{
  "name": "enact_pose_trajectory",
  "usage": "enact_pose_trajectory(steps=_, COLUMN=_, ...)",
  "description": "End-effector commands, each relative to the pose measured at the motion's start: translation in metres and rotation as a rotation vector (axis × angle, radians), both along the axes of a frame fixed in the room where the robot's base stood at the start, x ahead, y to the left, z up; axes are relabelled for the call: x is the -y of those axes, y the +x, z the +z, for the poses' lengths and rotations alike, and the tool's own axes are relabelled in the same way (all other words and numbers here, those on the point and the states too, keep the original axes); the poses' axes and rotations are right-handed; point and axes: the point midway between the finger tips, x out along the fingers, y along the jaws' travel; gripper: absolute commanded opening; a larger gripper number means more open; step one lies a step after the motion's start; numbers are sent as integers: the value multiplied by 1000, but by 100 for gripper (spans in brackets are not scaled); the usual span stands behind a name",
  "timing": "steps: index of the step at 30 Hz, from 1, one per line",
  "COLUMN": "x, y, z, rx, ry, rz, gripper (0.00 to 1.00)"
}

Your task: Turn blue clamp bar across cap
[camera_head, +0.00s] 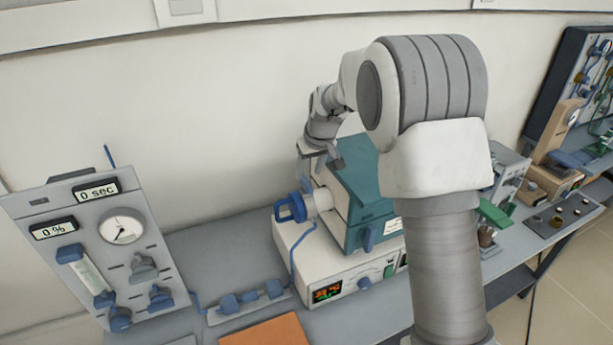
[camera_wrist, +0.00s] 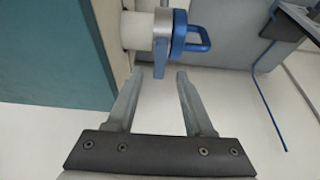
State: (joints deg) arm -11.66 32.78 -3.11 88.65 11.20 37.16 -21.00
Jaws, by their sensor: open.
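The blue clamp bar (camera_wrist: 194,32) shows in the wrist view as a blue loop on the outer face of the cap, at the end of a pale cylindrical tube (camera_wrist: 138,30). In the head view the blue bar (camera_head: 291,208) is at the left side of the teal furnace (camera_head: 362,185). My gripper (camera_wrist: 168,74) is open and empty, its two fingers pointing toward the cap and bar. The fingertips appear apart from the bar. In the head view my gripper (camera_head: 320,165) is above the cap, partly hidden by my own arm.
A grey gas panel (camera_head: 105,245) with a gauge and displays stands at left. A blue hose (camera_head: 292,262) runs from the cap to blue fittings (camera_head: 250,298) on the bench. An orange mat (camera_head: 265,332) lies in front. The wall is close behind the furnace.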

Motion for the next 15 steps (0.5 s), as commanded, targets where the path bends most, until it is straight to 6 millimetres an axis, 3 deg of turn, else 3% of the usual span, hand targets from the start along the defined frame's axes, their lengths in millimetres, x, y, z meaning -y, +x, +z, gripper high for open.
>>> enact_pose_trajectory(steps=6, x=-5, y=11, z=-30, rx=-1, ry=0, rz=0, gripper=52)
enact_pose_trajectory(steps=15, x=-7, y=16, z=-42, rx=1, ry=0, rz=0, gripper=52)
